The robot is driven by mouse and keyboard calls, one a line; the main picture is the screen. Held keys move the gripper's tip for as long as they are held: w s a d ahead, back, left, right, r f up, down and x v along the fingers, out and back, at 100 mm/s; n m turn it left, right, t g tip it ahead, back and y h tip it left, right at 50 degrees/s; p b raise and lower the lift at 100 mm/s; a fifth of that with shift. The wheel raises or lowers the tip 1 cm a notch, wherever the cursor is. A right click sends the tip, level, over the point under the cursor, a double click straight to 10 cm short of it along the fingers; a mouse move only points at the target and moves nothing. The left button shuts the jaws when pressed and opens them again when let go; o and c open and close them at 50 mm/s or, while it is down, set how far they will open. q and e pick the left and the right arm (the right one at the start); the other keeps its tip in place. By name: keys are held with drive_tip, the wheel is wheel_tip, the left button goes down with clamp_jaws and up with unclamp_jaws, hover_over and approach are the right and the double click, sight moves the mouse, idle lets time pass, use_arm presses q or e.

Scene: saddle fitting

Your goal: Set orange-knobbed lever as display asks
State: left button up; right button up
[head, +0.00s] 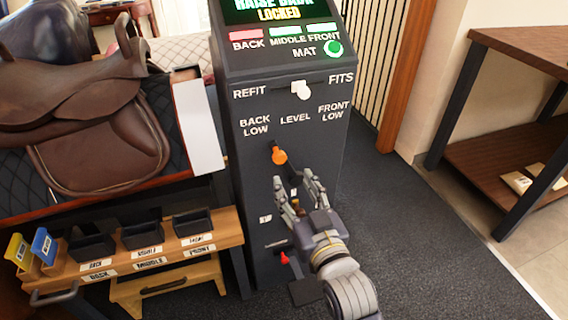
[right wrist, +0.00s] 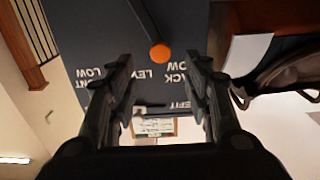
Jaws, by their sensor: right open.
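The orange-knobbed lever (head: 279,156) is on the front of a dark console (head: 295,100), below the labels BACK LOW, LEVEL and FRONT LOW. Its knob hangs a little left of the LEVEL label. The display (head: 280,10) is cut off at the top; it reads "RAISE BACK", partly cropped, and "LOCKED". My right gripper (head: 302,190) is open and empty, just below and right of the knob. In the right wrist view the orange knob (right wrist: 160,52) shows beyond and between the open fingers (right wrist: 158,88), apart from them. My left gripper is not in view.
A white knob (head: 301,90) sits between REFIT and FITS. A small red lever (head: 285,258) is low on the console. A brown saddle (head: 90,110) stands left, above a wooden shelf (head: 120,262) with black bins. A workbench (head: 525,50) is at right; the floor between is clear.

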sight(281, 160)
drive_tip(key=b+x, duration=0.1)
drive_tip(key=x, duration=0.8)
drive_tip(key=shift+w+a+f, duration=0.1)
drive_tip(key=shift+w+f, duration=0.05)
drive_tip(key=shift+w, duration=0.05)
drive_tip(key=shift+w+a, duration=0.15)
drive_tip(key=shift+w, duration=0.3)
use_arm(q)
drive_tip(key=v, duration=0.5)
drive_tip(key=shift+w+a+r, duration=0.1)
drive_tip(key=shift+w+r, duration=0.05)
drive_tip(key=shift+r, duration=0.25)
use_arm(e)
clamp_jaws()
